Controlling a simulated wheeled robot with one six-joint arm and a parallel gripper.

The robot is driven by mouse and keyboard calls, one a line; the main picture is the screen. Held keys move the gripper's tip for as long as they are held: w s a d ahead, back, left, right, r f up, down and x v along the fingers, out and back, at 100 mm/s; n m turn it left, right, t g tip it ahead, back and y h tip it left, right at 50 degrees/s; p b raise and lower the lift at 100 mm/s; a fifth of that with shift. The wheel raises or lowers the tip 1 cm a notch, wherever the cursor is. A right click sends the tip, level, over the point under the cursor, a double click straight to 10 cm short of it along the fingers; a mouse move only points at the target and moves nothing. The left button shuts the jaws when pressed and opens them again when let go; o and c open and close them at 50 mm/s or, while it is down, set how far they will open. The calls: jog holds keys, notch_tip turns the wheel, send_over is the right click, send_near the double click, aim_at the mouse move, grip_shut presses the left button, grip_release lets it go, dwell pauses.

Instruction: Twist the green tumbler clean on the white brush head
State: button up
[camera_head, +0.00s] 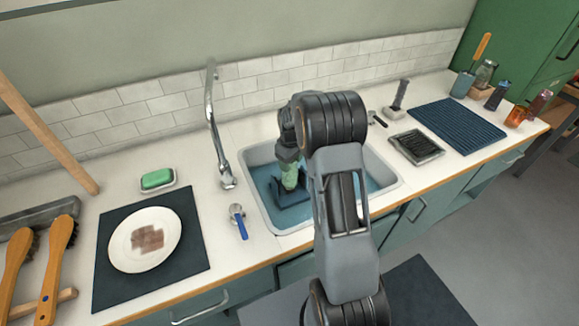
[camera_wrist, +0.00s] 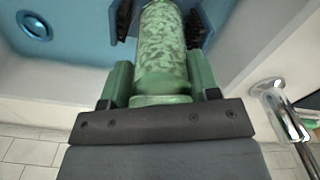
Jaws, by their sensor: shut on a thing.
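The green tumbler (camera_head: 290,178) is in the sink, below my arm, with its mottled pale-green wall showing. In the wrist view the tumbler (camera_wrist: 162,45) sits between the two green fingers of my gripper (camera_wrist: 160,82), which is shut on it. The tumbler's far end points down towards a dark blue brush stand (camera_head: 292,198) on the sink floor. Black bristles (camera_wrist: 123,20) of that stand show on either side of the tumbler. I cannot see a white brush head; the tumbler and my arm hide the middle of the stand.
The sink rim (camera_head: 262,222) surrounds the work, with the tap (camera_head: 215,130) close by on the left. A blue-handled sink item (camera_head: 238,220), soap dish (camera_head: 158,180) and plate (camera_head: 145,240) lie left. A drain rack (camera_head: 416,147) and ribbed mat (camera_head: 455,125) lie right.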

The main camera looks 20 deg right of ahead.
notch_tip(320, 180, up, 14)
jog(key=p, duration=0.8)
jog(key=shift+f+p, duration=0.15)
jog(key=shift+p, duration=0.2)
